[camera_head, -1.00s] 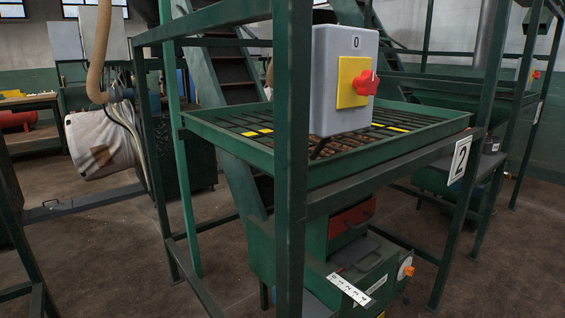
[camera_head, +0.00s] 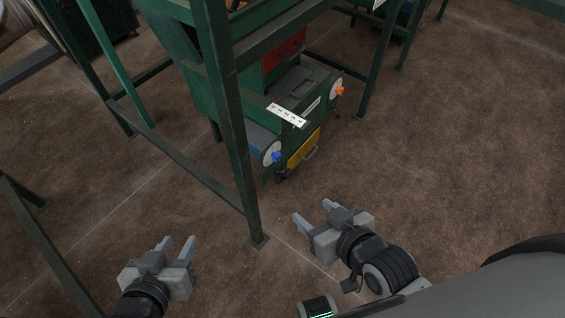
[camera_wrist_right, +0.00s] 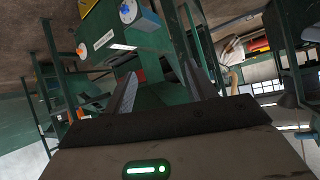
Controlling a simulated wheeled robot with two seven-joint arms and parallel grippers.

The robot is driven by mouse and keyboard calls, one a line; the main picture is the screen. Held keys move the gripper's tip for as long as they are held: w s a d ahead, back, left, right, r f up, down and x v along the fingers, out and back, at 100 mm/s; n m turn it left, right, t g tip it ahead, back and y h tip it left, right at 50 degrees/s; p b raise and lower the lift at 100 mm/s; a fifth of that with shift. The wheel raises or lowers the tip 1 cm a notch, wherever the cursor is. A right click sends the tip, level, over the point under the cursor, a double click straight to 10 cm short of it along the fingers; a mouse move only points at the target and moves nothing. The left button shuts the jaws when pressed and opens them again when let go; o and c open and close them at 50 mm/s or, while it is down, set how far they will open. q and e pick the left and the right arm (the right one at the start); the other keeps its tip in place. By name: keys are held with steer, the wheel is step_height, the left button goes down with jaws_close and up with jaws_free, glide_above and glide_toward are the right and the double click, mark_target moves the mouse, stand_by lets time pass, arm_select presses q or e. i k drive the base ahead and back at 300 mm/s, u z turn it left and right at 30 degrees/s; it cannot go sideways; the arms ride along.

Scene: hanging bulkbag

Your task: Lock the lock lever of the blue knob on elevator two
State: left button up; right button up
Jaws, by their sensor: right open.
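The blue knob (camera_head: 276,156) sits on a pale round plate at the lower left end of the green machine box under the elevator frame. It also shows in the right wrist view (camera_wrist_right: 125,9) near the top. Its lock lever is too small to make out. My right gripper (camera_head: 312,213) is open and empty, below and to the right of the knob and well apart from it. My left gripper (camera_head: 179,244) is open and empty at the lower left, farther from the knob.
An orange knob (camera_head: 340,91) is on the box's right end. A yellow drawer front (camera_head: 304,148) with a handle is beside the blue knob. A green frame post (camera_head: 234,130) stands left of the knob, between it and my left gripper. The floor at right is clear.

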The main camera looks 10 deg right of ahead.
mark_target(288, 171)
steer(key=z, duration=2.25)
steer(key=i, duration=1.7)
steer(key=u, duration=3.45)
